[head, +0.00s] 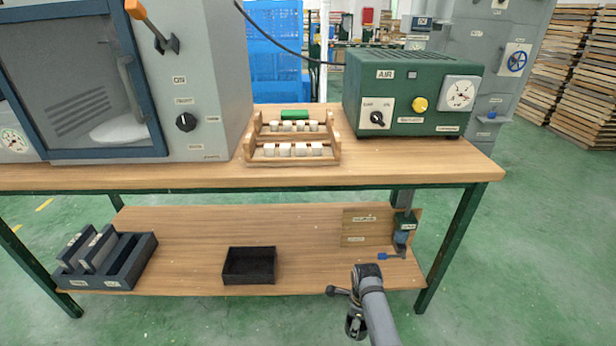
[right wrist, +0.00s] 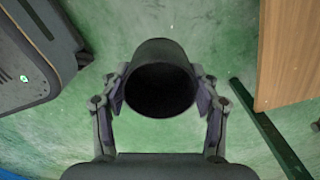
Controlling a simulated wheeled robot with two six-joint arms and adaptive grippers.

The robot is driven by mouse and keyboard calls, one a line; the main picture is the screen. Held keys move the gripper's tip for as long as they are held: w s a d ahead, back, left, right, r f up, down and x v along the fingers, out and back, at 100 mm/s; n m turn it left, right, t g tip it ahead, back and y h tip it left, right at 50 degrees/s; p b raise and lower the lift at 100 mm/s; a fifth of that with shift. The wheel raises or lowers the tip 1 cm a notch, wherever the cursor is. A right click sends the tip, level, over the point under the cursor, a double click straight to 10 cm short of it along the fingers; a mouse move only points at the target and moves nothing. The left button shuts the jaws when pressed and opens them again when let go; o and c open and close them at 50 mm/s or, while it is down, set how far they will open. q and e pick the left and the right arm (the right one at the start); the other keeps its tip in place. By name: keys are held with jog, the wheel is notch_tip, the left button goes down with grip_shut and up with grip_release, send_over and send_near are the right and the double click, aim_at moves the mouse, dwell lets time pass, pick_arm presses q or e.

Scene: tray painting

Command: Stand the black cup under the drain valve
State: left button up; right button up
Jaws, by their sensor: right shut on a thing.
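My right gripper (right wrist: 160,98) is shut on the black cup (right wrist: 158,52), with one finger on each side of it. In the right wrist view the cup's round dark mouth faces the camera, and green floor shows around it. In the head view my right gripper (head: 355,322) is at the bottom, in front of the table's lower shelf; the cup is hard to make out there. The drain valve (head: 401,238), with a blue lever (head: 388,256), is at the right end of the lower shelf, beyond and above the gripper in the picture. My left gripper is not in view.
The lower shelf (head: 190,225) carries a black open box (head: 249,265) and a dark rack (head: 106,262). A small wooden board (head: 362,228) stands beside the valve. A table leg (head: 449,250) is right of it. The shelf left of the valve is largely clear.

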pick_arm(q)
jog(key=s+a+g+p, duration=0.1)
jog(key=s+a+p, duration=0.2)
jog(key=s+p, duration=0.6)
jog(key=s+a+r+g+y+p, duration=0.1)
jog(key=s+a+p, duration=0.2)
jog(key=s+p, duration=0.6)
jog(key=p, duration=0.9)
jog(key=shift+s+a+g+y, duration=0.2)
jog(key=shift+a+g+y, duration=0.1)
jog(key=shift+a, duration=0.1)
